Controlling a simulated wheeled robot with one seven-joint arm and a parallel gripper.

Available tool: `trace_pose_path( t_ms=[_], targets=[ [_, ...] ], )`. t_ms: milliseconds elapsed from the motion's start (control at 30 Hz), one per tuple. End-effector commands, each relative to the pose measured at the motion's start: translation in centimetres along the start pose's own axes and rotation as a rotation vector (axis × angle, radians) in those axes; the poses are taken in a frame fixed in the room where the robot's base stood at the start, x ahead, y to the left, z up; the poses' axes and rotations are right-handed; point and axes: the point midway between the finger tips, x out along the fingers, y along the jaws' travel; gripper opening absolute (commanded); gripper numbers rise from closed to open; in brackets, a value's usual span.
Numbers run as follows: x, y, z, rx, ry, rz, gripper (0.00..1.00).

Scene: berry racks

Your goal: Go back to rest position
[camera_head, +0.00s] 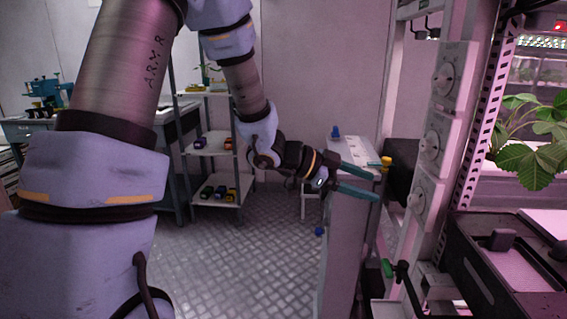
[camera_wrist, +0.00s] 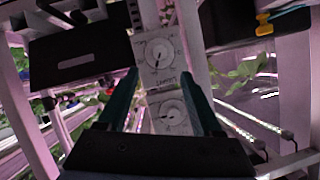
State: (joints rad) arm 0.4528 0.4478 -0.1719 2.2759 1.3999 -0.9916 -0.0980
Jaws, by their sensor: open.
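My arm reaches out from the left in the head view, and my gripper (camera_head: 378,182) is at the centre right. Its two teal fingers are spread apart with nothing between them. They point right, toward the white post that carries several round dials (camera_head: 432,145). In the wrist view the open fingers of my gripper (camera_wrist: 166,88) frame two of the dials (camera_wrist: 158,55) from both sides. I cannot tell how far the fingertips are from the post.
A plant (camera_head: 535,145) and a black case (camera_head: 515,265) are at the right. A white shelf unit (camera_head: 212,146) with small coloured items stands behind my arm. A narrow white table (camera_head: 352,158) is behind my gripper. The patterned metal floor (camera_head: 250,265) is mostly clear.

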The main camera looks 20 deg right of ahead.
Motion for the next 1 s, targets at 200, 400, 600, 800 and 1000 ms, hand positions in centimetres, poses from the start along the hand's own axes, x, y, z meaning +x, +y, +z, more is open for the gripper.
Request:
trace_pose_path(
  t_ms=[200,400,600,800,1000],
  targets=[
    [-2.6,-3.0,2.7,-0.063,-0.128,-0.147,0.67],
    [-12.6,-7.4,10.2,-0.324,-0.470,-0.508,0.67],
    [-25.2,-3.9,16.4,-0.751,-0.788,-0.812,0.67],
    [-32.8,5.7,18.1,-1.286,-0.968,-0.967,0.67],
    [-33.8,11.6,16.9,-1.619,-0.989,-0.975,0.67]
  ],
)
